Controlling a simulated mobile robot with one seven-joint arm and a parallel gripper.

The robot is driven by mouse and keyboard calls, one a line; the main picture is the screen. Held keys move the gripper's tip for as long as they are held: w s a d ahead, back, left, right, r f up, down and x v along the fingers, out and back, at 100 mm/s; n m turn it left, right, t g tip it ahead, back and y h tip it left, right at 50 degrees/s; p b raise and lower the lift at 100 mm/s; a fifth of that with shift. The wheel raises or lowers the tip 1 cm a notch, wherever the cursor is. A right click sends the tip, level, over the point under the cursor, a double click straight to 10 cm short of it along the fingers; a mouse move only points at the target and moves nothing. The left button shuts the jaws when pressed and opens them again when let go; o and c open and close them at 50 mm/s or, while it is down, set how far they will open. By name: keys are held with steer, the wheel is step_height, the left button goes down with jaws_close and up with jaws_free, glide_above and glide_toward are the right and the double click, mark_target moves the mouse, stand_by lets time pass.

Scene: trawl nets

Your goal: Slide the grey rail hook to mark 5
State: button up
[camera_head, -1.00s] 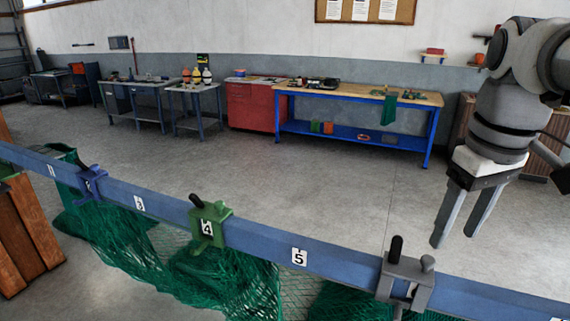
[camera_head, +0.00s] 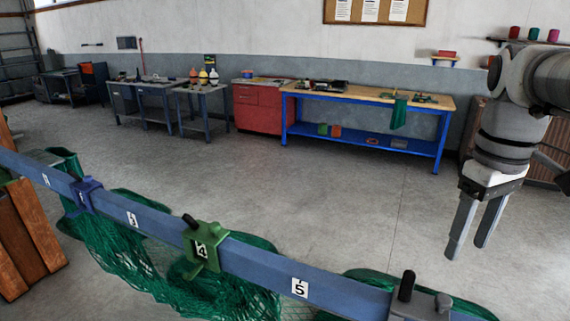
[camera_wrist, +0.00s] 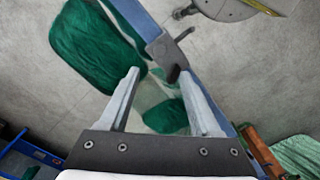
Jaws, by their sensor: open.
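The grey rail hook (camera_head: 422,307) sits on the blue rail (camera_head: 250,264), to the right of mark 5 (camera_head: 300,288). My gripper (camera_head: 467,248) is open and empty, pointing down, above and to the right of the hook in the head view. In the wrist view, the hook (camera_wrist: 167,52) shows on the rail beyond my open fingers (camera_wrist: 160,74), with nothing between the fingertips seen to be gripped.
A green hook (camera_head: 203,245) sits at mark 4 and a blue hook (camera_head: 85,193) farther left along the rail. Green netting (camera_head: 120,243) hangs below. A workbench (camera_head: 365,93) and a red cabinet (camera_head: 257,107) stand far back, with open floor between.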

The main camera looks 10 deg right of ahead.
mark_target(445, 298)
step_height(445, 298, down, 12)
steer(key=shift+f, duration=0.1)
stand_by(0.4)
jaws_close()
stand_by(1.2)
